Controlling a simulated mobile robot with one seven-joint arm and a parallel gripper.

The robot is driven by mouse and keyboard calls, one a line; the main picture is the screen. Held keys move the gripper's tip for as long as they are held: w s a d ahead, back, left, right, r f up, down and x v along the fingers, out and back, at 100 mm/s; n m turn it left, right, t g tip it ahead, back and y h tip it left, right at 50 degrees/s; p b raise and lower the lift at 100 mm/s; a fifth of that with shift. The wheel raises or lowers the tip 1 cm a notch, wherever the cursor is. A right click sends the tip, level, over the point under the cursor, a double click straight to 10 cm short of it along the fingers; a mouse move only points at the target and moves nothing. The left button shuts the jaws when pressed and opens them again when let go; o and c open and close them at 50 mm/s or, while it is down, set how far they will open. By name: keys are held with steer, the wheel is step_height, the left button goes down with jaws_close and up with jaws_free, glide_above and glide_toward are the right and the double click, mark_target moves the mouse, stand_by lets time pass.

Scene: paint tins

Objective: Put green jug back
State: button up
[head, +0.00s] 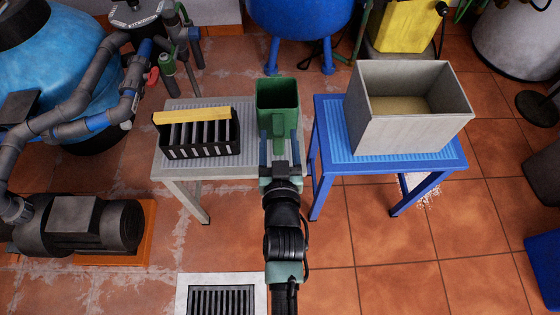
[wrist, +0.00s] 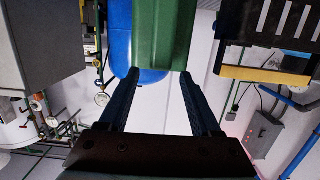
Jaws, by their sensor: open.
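The green jug (head: 278,92) stands upright, open at the top, at the right end of the grey table (head: 175,160). My gripper (head: 280,148) is open in front of it, its two fingers spread to the left and right of the jug's near side, where a handle shows. In the wrist view the jug (wrist: 160,30) lies ahead of my gripper (wrist: 160,76), in line with the gap between the fingers. The gap looks empty near the palm. I cannot tell whether the fingers touch the jug. My arm hides part of the table's right edge.
A black slotted carrier with a yellow handle (head: 190,117) stands left of the jug. To the right, a blue table (head: 330,135) bears a large grey open box (head: 405,128). A pump (head: 80,222) stands at lower left.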

steer(key=s+r+p, duration=0.1)
steer(key=s+p, duration=0.1)
steer(key=s, duration=0.7)
steer(key=shift+r, duration=0.3)
steer(key=w+a+r+t, duration=0.1)
steer(key=w+r+t, duration=0.3)
steer(key=r, duration=1.2)
steer(key=w+a+r+t, duration=0.15)
steer(key=w+r, duration=0.45)
steer(key=r, duration=1)
steer(key=s+r+t, duration=0.2)
steer(key=s+r, duration=0.3)
steer(key=r, duration=0.8)
steer(key=s+d+r+t, duration=0.1)
steer(key=s+r+t, duration=0.2)
steer(key=r, duration=1.1)
steer(key=s, duration=0.3)
steer(key=shift+d+r+t, duration=0.2)
steer(key=shift+r+t, duration=0.05)
steer(key=shift+t, duration=0.1)
steer(key=shift+s, duration=0.1)
step_height(320, 180, up, 30)
steer(key=p, duration=2.9)
steer(key=shift+f+p, duration=0.15)
steer(key=shift+p, duration=0.25)
